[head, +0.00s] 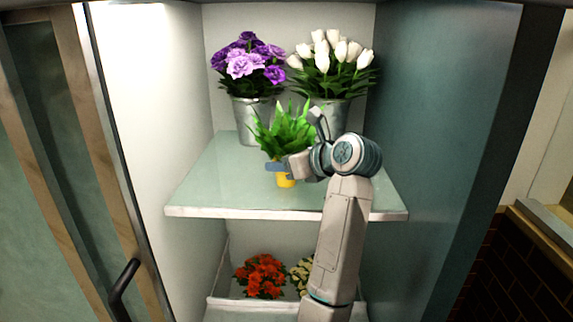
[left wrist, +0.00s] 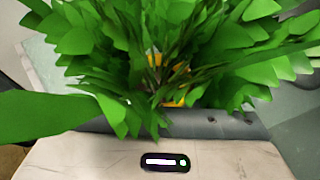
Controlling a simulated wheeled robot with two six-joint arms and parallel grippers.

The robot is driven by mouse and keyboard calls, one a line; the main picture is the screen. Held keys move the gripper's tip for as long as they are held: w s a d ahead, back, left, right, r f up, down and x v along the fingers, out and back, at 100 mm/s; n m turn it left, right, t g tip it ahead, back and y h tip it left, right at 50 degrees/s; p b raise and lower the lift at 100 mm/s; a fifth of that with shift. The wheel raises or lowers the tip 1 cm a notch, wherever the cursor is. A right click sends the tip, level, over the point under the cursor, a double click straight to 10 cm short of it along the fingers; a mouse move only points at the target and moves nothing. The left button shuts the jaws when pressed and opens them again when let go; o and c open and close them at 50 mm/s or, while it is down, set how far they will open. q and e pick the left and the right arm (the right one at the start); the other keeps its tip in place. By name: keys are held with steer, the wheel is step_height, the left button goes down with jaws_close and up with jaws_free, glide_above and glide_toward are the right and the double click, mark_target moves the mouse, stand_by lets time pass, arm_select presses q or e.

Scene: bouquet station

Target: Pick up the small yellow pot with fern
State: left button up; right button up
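The small yellow pot (head: 286,181) with a bright green fern (head: 284,130) stands on the upper shelf, near its middle. My left gripper (head: 279,167) is at the pot, with a blue-grey finger across its upper part, just under the leaves. In the left wrist view the fern (left wrist: 215,45) fills most of the picture, and a bit of the yellow pot (left wrist: 176,100) shows through the stems. Leaves hide the fingertips, so I cannot tell whether they press on the pot. My right gripper is not in view.
On the upper shelf (head: 215,195), behind the fern, stand a metal bucket of purple flowers (head: 248,65) and one of white tulips (head: 330,55). Red flowers (head: 262,275) and pale flowers (head: 302,272) are on the lower level. Cabinet walls close both sides.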

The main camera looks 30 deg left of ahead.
arm_select(q)
steer(key=shift+c, duration=1)
steer(key=shift+r, duration=0.15)
